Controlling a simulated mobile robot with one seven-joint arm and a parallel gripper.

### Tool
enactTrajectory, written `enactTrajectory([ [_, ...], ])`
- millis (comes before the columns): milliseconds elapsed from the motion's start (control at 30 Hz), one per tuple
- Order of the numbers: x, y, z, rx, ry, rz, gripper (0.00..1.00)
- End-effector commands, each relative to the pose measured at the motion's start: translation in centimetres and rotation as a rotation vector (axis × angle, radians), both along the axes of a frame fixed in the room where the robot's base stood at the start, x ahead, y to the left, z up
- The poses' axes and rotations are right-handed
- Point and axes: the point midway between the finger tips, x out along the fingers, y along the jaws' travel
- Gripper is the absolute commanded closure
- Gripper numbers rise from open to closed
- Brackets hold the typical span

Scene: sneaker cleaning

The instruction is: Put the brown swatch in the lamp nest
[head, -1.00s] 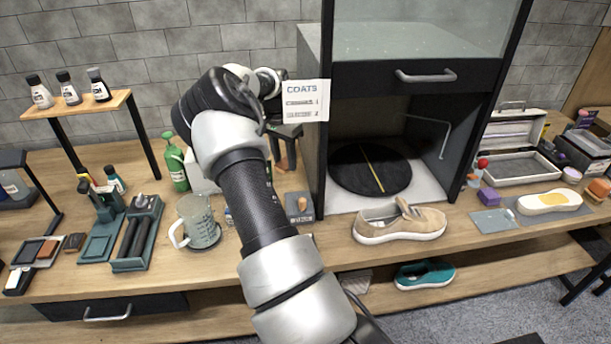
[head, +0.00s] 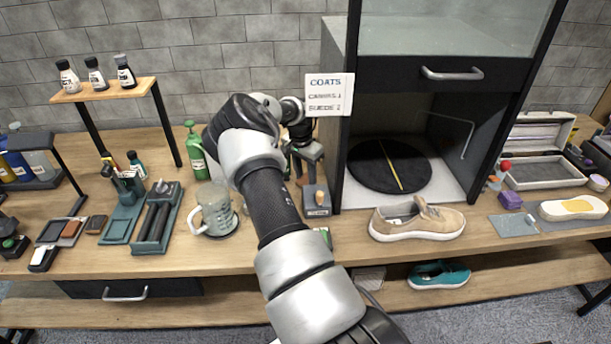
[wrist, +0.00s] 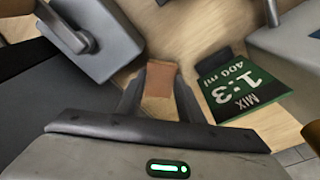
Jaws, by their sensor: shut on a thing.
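The brown swatch (wrist: 162,78) is a small flat piece between the two finger tips of my gripper (wrist: 160,92) in the wrist view. My gripper is shut on it. In the head view my gripper (head: 306,178) points down over the bench, just left of the dark cabinet, and I cannot make out the swatch there. A grey block with a metal lever (wrist: 95,40) lies left of the swatch in the wrist view. It appears to be the grey block (head: 317,207) beside my gripper in the head view. I cannot tell which thing is the lamp nest.
A green mix card (wrist: 240,85) lies right of the swatch. A clear jug (head: 214,212) and a green bottle (head: 195,150) stand left of my arm. The cabinet (head: 345,185) and a tan sneaker (head: 418,222) are to the right. A tray with swatches (head: 50,232) lies far left.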

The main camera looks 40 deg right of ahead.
Motion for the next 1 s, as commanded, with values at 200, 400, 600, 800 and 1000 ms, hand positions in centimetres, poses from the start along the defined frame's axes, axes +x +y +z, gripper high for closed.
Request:
enactTrajectory([
  [200,0.0,0.0,-0.3,0.0,0.001,0.0,0.6],
  [400,0.0,0.0,-0.3,0.0,0.001,0.0,0.47],
  [600,0.0,0.0,-0.1,0.0,0.001,0.0,0.47],
  [800,0.0,0.3,2.2,0.001,-0.003,0.0,0.47],
  [1000,-0.2,0.8,6.6,0.001,-0.003,-0.001,0.47],
])
